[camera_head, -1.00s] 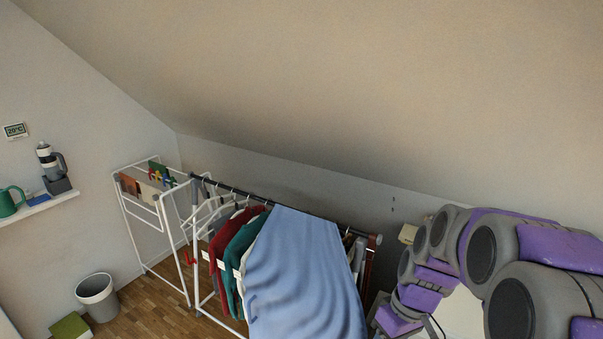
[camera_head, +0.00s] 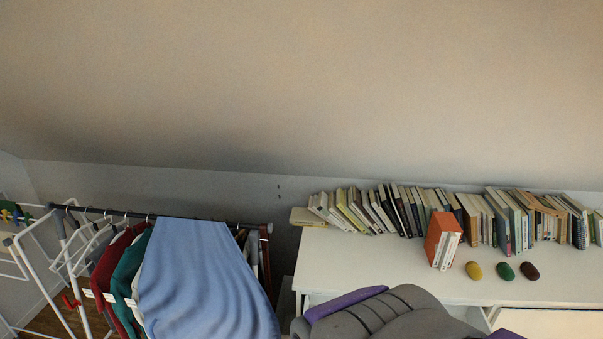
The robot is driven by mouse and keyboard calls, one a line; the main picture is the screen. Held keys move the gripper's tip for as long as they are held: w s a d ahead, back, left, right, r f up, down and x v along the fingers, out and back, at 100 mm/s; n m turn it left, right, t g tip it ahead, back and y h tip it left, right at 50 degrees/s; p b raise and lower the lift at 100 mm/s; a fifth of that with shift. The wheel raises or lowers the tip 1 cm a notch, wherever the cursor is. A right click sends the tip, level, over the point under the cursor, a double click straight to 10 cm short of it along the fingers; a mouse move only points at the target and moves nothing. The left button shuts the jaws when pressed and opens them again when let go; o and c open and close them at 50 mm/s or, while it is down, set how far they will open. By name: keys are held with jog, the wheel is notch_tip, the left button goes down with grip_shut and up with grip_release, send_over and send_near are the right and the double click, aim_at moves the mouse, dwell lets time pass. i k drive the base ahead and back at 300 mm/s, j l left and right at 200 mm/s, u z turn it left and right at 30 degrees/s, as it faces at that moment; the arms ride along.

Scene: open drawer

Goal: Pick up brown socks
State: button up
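A small dark brown rounded bundle (camera_head: 529,271), which looks like the brown socks, lies on the white surface (camera_head: 380,262) at the right. A green bundle (camera_head: 503,272) and a yellow bundle (camera_head: 474,270) of similar shape lie in a row to its left, apart from each other. My gripper is not in view.
A row of books (camera_head: 400,209) lines the back of the white surface. An orange-covered book block (camera_head: 441,240) stands left of the yellow bundle. A clothes rack with a blue cloth (camera_head: 200,275) stands at the left, and a drying rack (camera_head: 38,262) shows beyond it.

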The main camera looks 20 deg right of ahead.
aim_at(530, 270)
jog(key=z, duration=2.35)
jog(key=i+l, duration=0.3)
jog(key=i+l+u, duration=0.1)
jog(key=i+l, duration=0.2)
jog(key=l, duration=0.2)
jog(key=i+l, duration=0.6)
jog(key=l, duration=0.25)
jog(key=i+l+u, duration=0.1)
jog(key=i+l, duration=0.45)
jog(key=l, duration=0.3)
jog(key=i+u, duration=0.05)
